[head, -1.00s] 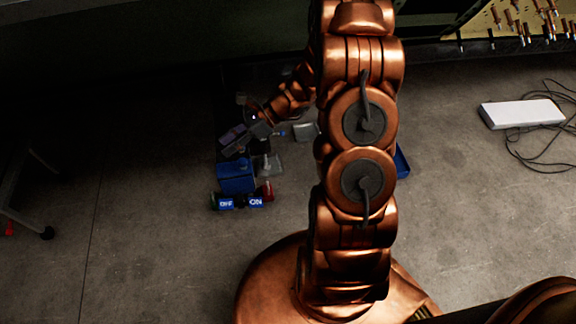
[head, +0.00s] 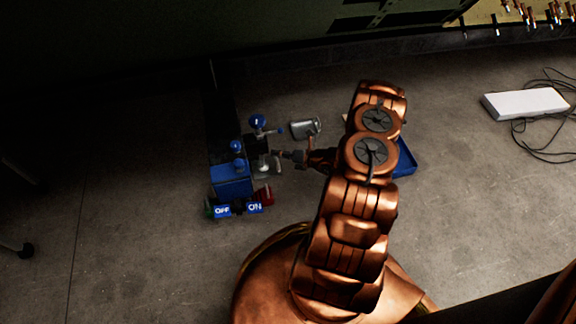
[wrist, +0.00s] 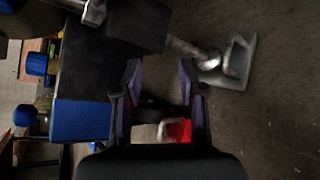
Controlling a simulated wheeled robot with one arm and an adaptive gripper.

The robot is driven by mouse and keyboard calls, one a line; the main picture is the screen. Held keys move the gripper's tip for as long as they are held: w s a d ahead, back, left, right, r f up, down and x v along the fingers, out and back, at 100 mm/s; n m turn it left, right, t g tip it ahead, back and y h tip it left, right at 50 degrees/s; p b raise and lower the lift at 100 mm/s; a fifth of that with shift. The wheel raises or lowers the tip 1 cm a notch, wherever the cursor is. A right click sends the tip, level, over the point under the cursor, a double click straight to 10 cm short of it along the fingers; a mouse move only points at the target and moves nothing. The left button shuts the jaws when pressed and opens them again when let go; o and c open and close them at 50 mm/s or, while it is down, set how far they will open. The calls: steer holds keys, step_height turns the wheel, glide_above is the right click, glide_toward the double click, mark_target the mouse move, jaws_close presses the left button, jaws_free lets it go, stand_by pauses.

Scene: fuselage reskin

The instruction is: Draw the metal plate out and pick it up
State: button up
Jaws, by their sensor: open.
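My gripper (head: 285,155) is in the head view at the right side of a blue machine (head: 232,179). In the wrist view, its two purple-lined fingers (wrist: 160,70) are apart, with nothing clearly held between them. A grey metal plate-like piece (wrist: 236,66) shows at the upper right of the wrist view, with a shiny rounded part on it, to the right of the fingers and apart from them. I cannot tell for sure that it is the metal plate. The machine's blue block (wrist: 80,120) is left of the fingers. A red part (wrist: 179,130) lies beyond them.
OFF and ON labels (head: 238,210) mark the machine's front. A grey metal can-like thing (head: 305,128) is behind my gripper. A blue tray (head: 404,160) is right of my arm. A white box (head: 525,103) with cables is at the far right.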

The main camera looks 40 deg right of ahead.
mark_target(277, 159)
steer(key=d+f+m, duration=0.1)
steer(key=f, duration=0.1)
steer(key=s+d+f+m+h, duration=0.1)
steer(key=f, duration=0.2)
steer(key=s+d+f+m+h+b, duration=0.1)
steer(key=f, duration=0.2)
steer(key=shift+d+m, duration=0.35)
steer(key=shift+m, duration=0.05)
steer(key=shift+w+a, duration=0.1)
steer(key=shift+b+x, duration=1.5)
steer(key=shift+x, duration=2.35)
steer(key=shift+w+r, duration=0.1)
steer(key=shift+w, duration=0.05)
jaws_close()
